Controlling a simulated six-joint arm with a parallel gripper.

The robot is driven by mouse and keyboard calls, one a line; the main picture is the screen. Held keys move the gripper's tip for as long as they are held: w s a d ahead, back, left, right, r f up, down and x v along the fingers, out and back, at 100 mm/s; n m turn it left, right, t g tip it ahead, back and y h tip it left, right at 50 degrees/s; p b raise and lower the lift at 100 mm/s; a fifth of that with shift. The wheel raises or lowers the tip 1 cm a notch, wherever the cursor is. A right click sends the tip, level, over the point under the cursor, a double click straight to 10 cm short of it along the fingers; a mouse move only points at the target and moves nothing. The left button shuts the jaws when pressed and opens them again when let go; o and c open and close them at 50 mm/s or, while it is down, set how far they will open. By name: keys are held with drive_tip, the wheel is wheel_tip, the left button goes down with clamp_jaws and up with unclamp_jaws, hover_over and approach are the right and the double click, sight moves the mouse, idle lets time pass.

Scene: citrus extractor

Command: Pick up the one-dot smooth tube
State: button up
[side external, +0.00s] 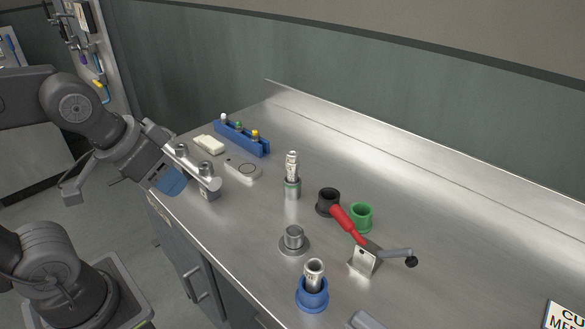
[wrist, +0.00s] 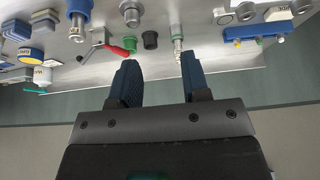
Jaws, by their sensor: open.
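A slim silver tube with dark markings (side external: 292,164) stands upright in a green-ringed metal holder in the middle of the counter; it also shows in the wrist view (wrist: 178,43). A second pale tube (side external: 314,268) stands in a blue round holder (side external: 312,296) near the front; the blue holder shows at the upper left of the wrist view (wrist: 80,8). Dots are too small to read, so I cannot tell which is the one-dot smooth tube. My gripper (wrist: 157,70) is open and empty, at the counter's left end in the side view, apart from both tubes.
A silver cylinder with knobs (side external: 190,166) is close beside my gripper. A blue rack (side external: 243,139) with colored caps stands behind. A black cup (side external: 328,203), green cup (side external: 361,217), red-handled lever (side external: 347,223) and grey flanged socket (side external: 293,240) stand among the tubes. The back right is clear.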

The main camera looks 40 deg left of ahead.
drive_tip(key=o, duration=0.3)
drive_tip(key=shift+o, duration=0.2)
drive_tip(key=w+r+n+g+y, duration=0.1)
drive_tip(key=w+r+n, duration=0.35)
drive_tip(key=w, duration=0.85)
drive_tip(key=n+g+y, duration=0.2)
drive_tip(key=n, duration=0.3)
approach(292, 153)
drive_tip(key=x, duration=0.8)
drive_tip(key=shift+f, duration=0.3)
